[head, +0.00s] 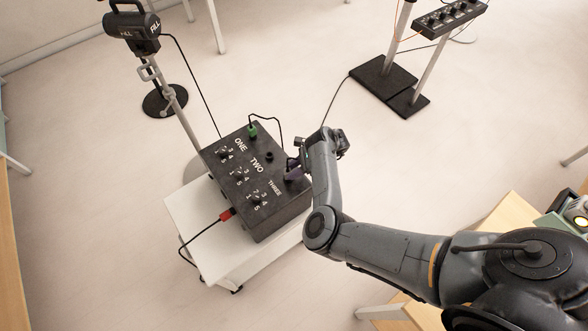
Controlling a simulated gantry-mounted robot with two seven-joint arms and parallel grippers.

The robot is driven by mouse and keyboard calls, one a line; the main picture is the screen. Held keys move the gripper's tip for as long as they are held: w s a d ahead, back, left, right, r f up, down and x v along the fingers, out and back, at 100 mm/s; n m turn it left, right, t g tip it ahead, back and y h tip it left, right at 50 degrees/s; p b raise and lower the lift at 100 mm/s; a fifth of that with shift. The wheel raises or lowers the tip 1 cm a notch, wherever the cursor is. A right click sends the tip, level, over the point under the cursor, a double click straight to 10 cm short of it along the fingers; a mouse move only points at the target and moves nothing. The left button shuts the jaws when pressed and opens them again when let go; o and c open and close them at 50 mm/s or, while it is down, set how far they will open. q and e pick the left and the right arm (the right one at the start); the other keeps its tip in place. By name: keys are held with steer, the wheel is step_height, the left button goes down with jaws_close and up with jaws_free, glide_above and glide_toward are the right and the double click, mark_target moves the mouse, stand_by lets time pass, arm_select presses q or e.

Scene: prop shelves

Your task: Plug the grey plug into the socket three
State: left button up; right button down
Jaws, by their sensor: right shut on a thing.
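The black control box (230,190) has the labels ONE, TWO and THREE with numbered dials. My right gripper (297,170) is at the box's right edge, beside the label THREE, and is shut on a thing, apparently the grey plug. The wrist and fingers hide most of that plug and socket three. I cannot tell whether the plug is in the socket or just above it. A green plug (252,131) stands in the socket by ONE. The socket by TWO (269,156) looks empty. My left gripper is not in view.
The box stands on a white cart (208,240). A red plug (226,214) with a black cable is at its front side. A lamp (132,27) on a stand is behind it. A small mixer (452,14) stands at the back right, and a wooden table (505,215) at right.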

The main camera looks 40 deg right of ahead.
steer(key=shift+f, duration=0.1)
steer(key=c, duration=0.7)
jaws_free()
steer(key=shift+c, duration=0.2)
steer(key=p+v, duration=0.3)
steer(key=v, duration=0.8)
steer(key=shift+p, duration=0.4)
steer(key=shift+f, duration=0.1)
